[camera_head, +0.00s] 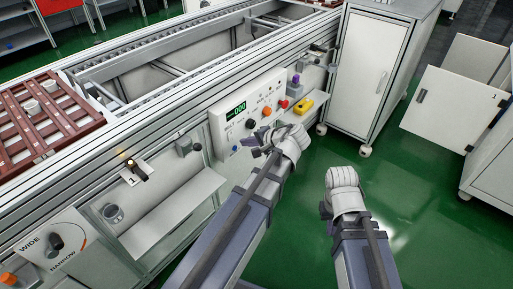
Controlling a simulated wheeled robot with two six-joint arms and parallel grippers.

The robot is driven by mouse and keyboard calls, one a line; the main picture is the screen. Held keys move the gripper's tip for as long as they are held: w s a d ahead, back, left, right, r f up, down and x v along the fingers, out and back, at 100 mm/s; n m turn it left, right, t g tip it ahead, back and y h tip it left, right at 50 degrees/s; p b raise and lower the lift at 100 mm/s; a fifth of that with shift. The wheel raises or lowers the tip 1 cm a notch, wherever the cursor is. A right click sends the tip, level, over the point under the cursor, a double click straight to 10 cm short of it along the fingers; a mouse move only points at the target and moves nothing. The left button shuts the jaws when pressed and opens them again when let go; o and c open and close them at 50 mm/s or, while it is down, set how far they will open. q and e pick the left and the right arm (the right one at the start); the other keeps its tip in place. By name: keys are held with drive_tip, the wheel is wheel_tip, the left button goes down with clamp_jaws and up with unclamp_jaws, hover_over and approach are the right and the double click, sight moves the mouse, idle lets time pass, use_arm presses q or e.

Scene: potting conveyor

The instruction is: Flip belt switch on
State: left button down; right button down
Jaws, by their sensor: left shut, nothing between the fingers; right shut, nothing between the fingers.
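The white control panel (250,112) on the conveyor's side has a green digital display (236,109), a black knob (251,125), an orange control (267,111) and a red control (283,103). Its labels are too small to read, so I cannot tell which control is the belt switch or how it is set. My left gripper (258,143) is shut and empty, just in front of the panel's lower edge; contact cannot be told. My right gripper (327,211) is shut and empty over the green floor, apart from the panel.
A yellow object (304,107) and a purple object (296,80) are beside the panel. A WIDE/NARROW knob (55,243) is at lower left. A brown tray (40,140) with pots is on the conveyor. A white cabinet (368,60) stands right; open floor (420,210) lies before it.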

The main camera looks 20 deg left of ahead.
sight(232, 139)
use_arm(q)
drive_tip(key=shift+w+a+f, duration=0.1)
drive_tip(key=shift+w+a, duration=0.15)
drive_tip(key=shift+a, duration=0.4)
drive_tip(key=shift+w+a+f, duration=0.1)
drive_tip(key=shift+w+a, duration=0.1)
drive_tip(key=shift+a, duration=0.4)
drive_tip(key=shift+w+a+f, duration=0.1)
drive_tip(key=shift+w+a, duration=0.15)
drive_tip(key=shift+a, duration=0.45)
use_arm(e)
drive_tip(key=shift+f, duration=0.25)
use_arm(q)
drive_tip(key=shift+a+f, duration=0.15)
drive_tip(key=shift+a+f+b, duration=0.1)
drive_tip(key=shift+f+b, duration=0.1)
drive_tip(key=shift+b, duration=0.2)
use_arm(e)
drive_tip(key=shift+d+f, duration=0.15)
drive_tip(key=shift+f, duration=0.25)
use_arm(q)
drive_tip(key=shift+w+r, duration=0.1)
drive_tip(key=shift+r, duration=0.15)
use_arm(e)
drive_tip(key=shift+r, duration=0.2)
